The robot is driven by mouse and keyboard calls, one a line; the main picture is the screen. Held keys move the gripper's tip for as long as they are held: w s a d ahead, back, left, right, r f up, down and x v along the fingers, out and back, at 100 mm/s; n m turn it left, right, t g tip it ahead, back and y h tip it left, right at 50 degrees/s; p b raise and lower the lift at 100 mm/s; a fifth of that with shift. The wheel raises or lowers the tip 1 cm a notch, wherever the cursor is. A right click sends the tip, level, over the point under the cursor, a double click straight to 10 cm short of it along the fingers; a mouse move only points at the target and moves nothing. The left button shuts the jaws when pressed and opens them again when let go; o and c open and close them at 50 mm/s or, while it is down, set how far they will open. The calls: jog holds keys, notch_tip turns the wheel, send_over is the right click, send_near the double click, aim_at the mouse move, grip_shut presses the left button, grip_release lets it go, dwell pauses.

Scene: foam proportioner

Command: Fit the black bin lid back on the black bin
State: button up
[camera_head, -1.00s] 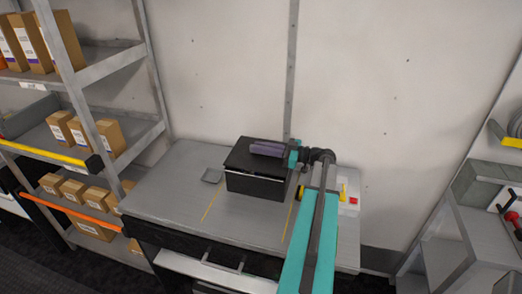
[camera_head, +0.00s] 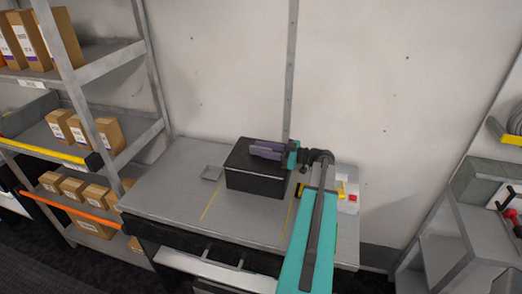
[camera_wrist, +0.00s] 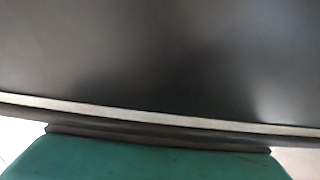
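The black bin (camera_head: 255,186) stands on the grey workbench. The black bin lid (camera_head: 240,157) lies over its top and looks level and flush, with no clear gap along the front. My gripper (camera_head: 264,150) is at the lid's right rear part, coming in from the right. A dark surface with a pale edge, probably the lid (camera_wrist: 160,60), fills most of the wrist view. The fingertips do not show there.
A yellow item and a red button box (camera_head: 352,199) are at the right. Shelves with cardboard boxes (camera_head: 105,133) stand left, and the wall is behind.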

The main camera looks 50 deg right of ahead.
jog(key=shift+r+p, duration=0.25)
jog(key=shift+p, duration=0.1)
jog(key=b+v, duration=0.1)
jog(key=v, duration=0.1)
jog(key=b+v, duration=0.1)
jog(key=v, duration=0.1)
jog(key=b+v, duration=0.1)
jog(key=v, duration=0.1)
jog(key=shift+s+d+f, duration=0.1)
jog(key=shift+f, duration=0.15)
jog(key=shift+s+d+r+b, duration=0.1)
jog(key=shift+s+d+b, duration=0.2)
jog(key=shift+s, duration=0.3)
jog(key=shift+r, duration=0.15)
